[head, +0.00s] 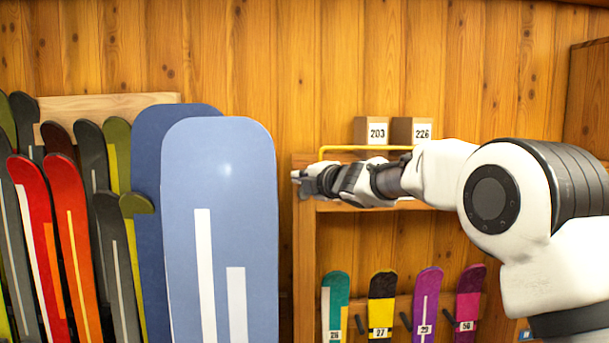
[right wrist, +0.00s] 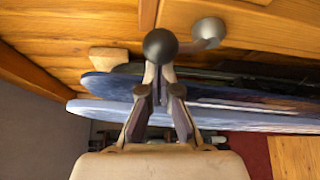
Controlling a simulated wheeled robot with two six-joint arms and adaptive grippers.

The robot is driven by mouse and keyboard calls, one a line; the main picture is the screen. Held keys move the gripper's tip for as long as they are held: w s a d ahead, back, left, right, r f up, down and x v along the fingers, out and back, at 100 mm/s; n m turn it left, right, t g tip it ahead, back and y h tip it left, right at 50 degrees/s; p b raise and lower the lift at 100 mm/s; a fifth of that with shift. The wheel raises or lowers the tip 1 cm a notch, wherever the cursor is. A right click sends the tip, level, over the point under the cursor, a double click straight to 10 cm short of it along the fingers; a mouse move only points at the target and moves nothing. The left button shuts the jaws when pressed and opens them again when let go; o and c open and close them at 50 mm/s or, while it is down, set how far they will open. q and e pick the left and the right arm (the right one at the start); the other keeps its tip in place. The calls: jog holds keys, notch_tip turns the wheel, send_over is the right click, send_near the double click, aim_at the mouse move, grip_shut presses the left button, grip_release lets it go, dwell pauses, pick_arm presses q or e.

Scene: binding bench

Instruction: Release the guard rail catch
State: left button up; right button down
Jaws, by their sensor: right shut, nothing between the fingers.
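My right gripper (head: 301,178) reaches in from the right in the head view, in front of the shelf post. In the right wrist view its fingers (right wrist: 159,80) are shut and empty. A dark ball knob (right wrist: 161,45) sits right at the fingertips, overlapping them in the picture; I cannot tell whether they touch. A pale grey round hub (right wrist: 208,28) with a short arm lies just right of the knob; together they look like the catch. In the head view the catch cannot be made out. The yellow guard rail (head: 340,148) runs along the shelf. My left gripper is not in view.
Two large blue boards (head: 252,150) stand close left of my right gripper. More skis (head: 65,220) lean at the far left. Boxes 203 (head: 376,131) and 226 (head: 416,131) sit on the shelf. Several short numbered boards (head: 381,300) hang below.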

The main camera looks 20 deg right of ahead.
jog(key=s+d+f+m+t+h+b, duration=0.1)
jog(key=d+f+m+t+h+b, duration=0.2)
jog(key=m+b, duration=1.2)
jog(key=shift+s+d+f+m+t+h+b, duration=0.25)
jog(key=shift+d+t+b, duration=1.3)
jog(key=shift+b, duration=2.95)
jog(key=shift+a+r+t, duration=0.1)
jog(key=shift+a+t, duration=0.25)
